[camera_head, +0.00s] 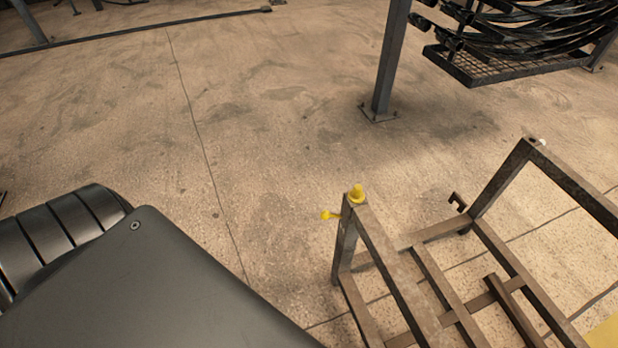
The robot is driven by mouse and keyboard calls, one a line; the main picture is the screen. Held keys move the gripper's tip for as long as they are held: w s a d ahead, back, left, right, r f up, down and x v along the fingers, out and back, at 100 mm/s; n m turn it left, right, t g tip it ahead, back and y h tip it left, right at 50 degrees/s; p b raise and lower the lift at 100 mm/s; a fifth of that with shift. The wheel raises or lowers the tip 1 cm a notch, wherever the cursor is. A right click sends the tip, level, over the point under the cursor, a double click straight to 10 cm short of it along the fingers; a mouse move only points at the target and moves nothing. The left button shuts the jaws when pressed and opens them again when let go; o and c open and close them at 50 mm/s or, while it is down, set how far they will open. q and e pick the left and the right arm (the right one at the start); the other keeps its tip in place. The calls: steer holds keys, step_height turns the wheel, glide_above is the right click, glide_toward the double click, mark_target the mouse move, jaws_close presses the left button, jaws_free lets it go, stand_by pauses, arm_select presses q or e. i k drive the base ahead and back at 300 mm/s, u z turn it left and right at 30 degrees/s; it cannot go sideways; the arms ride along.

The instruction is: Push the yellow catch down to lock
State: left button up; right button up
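A small yellow catch (329,215) sticks out to the left near the top of the corner post of a metal rack frame (345,250). A yellow knob-like piece (357,194) sits on top of the same post. I cannot tell from this view whether the catch is locked. Neither my left nor my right gripper shows. A large dark grey body fills the lower left and does not touch the rack.
The rack's open frame with crossbars fills the lower right. The concrete floor (250,120) between is clear.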

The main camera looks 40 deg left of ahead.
mark_target(326, 214)
steer(key=k, duration=0.25)
steer(key=u, duration=0.85)
steer(key=i, duration=0.5)
